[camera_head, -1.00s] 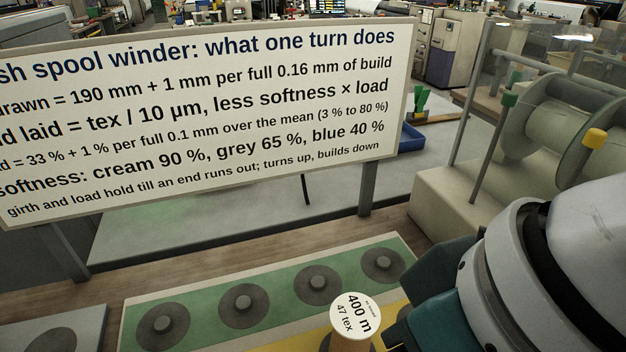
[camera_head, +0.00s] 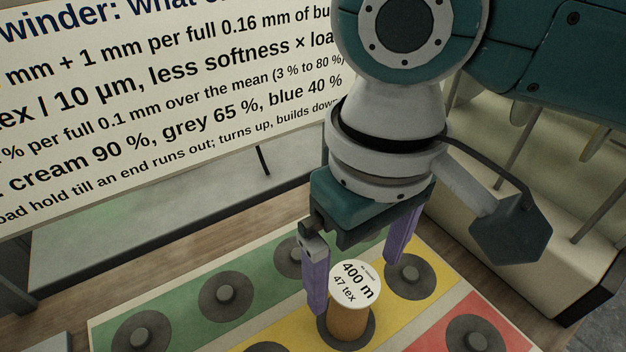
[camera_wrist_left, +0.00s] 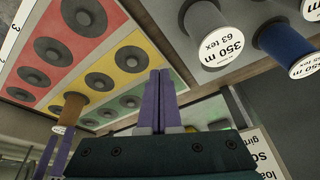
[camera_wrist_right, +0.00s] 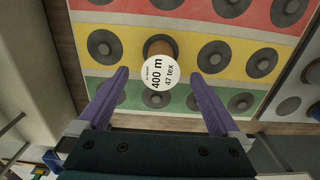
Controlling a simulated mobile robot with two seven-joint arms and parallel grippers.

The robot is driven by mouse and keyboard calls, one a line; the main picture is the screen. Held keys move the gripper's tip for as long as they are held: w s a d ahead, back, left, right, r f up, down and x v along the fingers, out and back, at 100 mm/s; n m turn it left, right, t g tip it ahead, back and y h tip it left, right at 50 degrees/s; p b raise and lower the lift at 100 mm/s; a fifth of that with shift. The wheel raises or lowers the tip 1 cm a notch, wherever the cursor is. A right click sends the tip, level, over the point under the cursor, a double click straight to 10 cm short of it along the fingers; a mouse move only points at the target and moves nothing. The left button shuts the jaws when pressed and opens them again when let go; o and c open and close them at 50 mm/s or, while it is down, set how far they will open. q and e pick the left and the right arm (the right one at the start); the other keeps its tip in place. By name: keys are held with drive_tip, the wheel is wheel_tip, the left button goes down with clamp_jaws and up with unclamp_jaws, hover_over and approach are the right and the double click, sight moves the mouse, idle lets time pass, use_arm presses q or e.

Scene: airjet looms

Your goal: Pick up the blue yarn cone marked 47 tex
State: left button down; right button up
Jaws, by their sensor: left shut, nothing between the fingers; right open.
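The cone marked 400 m, 47 tex (camera_head: 348,322) stands upright on a peg of the yellow strip. Its side looks tan-brown, not blue, and its white label faces up. My right gripper (camera_head: 355,287) is open above it, pointing down, one purple finger on each side of the label; contact cannot be told. In the right wrist view the label (camera_wrist_right: 159,73) lies between the fingertips. My left gripper (camera_wrist_left: 158,72) is shut and empty, away from that cone (camera_wrist_left: 70,108). A blue cone (camera_wrist_left: 284,38) with a partly cut-off label shows at right in the left wrist view.
Green (camera_head: 180,318), yellow and red (camera_head: 500,325) strips carry dark discs with pegs, mostly empty. A grey cone marked 63 tex (camera_wrist_left: 206,28) is beside the blue one. A large sign (camera_head: 150,120) stands behind; a pale machine base (camera_head: 520,250) is at right.

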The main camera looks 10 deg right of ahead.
sight(355, 283)
wheel_tip(355, 283, down, 3)
drive_tip(key=shift+f, duration=0.15)
drive_tip(key=shift+c, duration=0.4)
drive_tip(key=c, duration=1.5)
